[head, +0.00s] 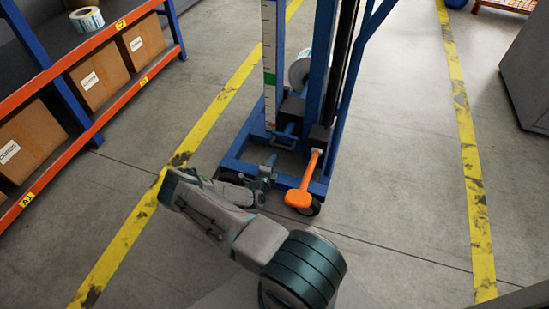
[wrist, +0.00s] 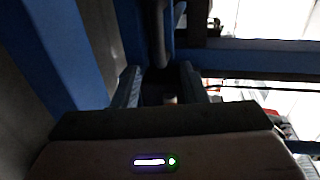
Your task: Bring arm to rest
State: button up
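My arm reaches forward from the bottom of the head view and bends at a grey elbow. My gripper (head: 266,172) is low, close to the base of a blue wheeled frame (head: 237,152). In the wrist view my gripper (wrist: 160,84) shows its two fingers apart, with no object clearly held between them. A dark bar (wrist: 159,35) of the frame stands just beyond the fingertips. Whether the fingers touch the frame cannot be told.
An orange pedal-like lever (head: 304,190) sticks out of the frame beside my gripper. A label roll (head: 300,72) sits behind the mast. An orange and blue shelf (head: 73,60) with cardboard boxes stands at the left.

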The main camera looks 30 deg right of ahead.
jog(key=shift+a, duration=0.1)
dwell(0.4)
jog(key=s+a+r+m+g+p, duration=0.25)
jog(key=r+m+p, duration=0.4)
jog(key=r, duration=0.75)
jog(key=s+a+r+m+g+p, duration=0.1)
jog(key=r+m+g+p, duration=0.25)
jog(key=r+m, duration=0.85)
jog(key=s+a+r+m+g+p, duration=0.2)
jog(key=r+m+g+p, duration=0.35)
jog(key=r, duration=0.95)
jog(key=s+a+r+m+t+y+p, duration=0.1)
jog(key=s+a+r+m+y+p, duration=0.3)
jog(key=r, duration=0.9)
jog(key=s+a+r+m+t+y+p, duration=0.2)
jog(key=s+a+r+m+y+p, duration=0.2)
jog(key=s+a+r+m, duration=0.5)
jog(key=s+a+r+m+t+y+p, duration=0.2)
jog(key=s+a+r+m+y+p, duration=0.2)
jog(key=r, duration=1.3)
jog(key=s+a+m+p, duration=0.2)
jog(key=s+a+p, duration=0.1)
jog(key=a+p, duration=0.1)
jog(key=shift+y, duration=0.3)
jog(key=shift+d+m, duration=0.1)
jog(key=shift+m, duration=0.2)
